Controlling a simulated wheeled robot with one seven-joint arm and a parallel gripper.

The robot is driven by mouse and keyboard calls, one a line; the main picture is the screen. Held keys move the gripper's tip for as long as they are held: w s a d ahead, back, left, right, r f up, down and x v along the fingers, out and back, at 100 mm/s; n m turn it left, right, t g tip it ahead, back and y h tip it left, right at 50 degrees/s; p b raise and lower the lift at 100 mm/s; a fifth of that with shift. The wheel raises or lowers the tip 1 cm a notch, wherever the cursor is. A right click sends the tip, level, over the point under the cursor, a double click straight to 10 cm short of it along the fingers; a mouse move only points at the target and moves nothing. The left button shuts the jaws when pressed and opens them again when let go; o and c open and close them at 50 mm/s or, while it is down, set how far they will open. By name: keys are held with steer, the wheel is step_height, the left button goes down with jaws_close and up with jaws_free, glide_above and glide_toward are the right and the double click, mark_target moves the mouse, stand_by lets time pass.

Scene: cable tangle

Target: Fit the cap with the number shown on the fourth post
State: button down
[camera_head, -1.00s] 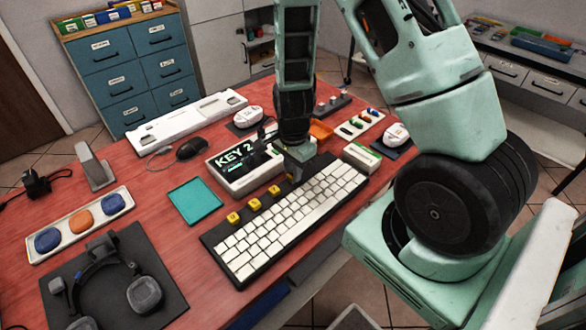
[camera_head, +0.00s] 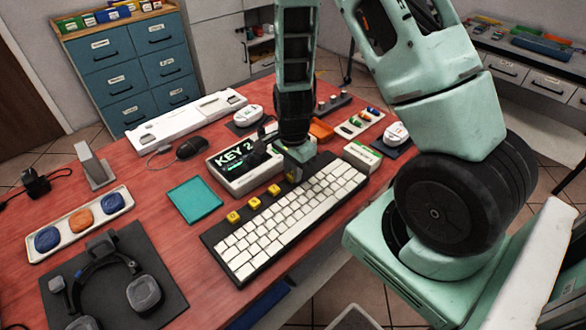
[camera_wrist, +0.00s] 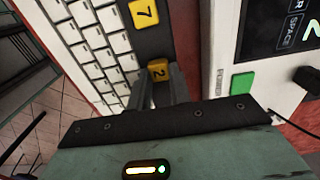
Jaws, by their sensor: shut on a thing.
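The display unit (camera_head: 240,168) behind the keyboard reads "KEY 2" in the head view. The white-keyed keyboard (camera_head: 285,220) has a dark strip along its far edge. Three yellow caps (camera_head: 254,203) sit in a row on that strip. My gripper (camera_head: 293,176) is at the strip, to the right of that row. In the wrist view, my gripper (camera_wrist: 160,85) is shut on a yellow cap marked 2 (camera_wrist: 158,70), at the dark strip. A yellow cap marked 7 (camera_wrist: 144,12) is beside it. The post under the held cap is hidden, so I cannot tell whether the cap is seated.
A green button (camera_wrist: 243,81) on the display unit is close to my gripper. A small green-and-white box (camera_head: 362,156) stands to the right of it. A teal tray (camera_head: 197,200) lies left of the keyboard. Headphones (camera_head: 143,292) lie on a dark mat at front left.

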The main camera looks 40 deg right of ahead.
steer(key=shift+f+b, duration=0.3)
steer(key=shift+f, duration=0.1)
stand_by(0.4)
steer(key=c, duration=1.2)
jaws_free()
steer(key=shift+r, duration=0.15)
steer(key=shift+r+p, duration=2.35)
steer(key=shift+r, duration=0.05)
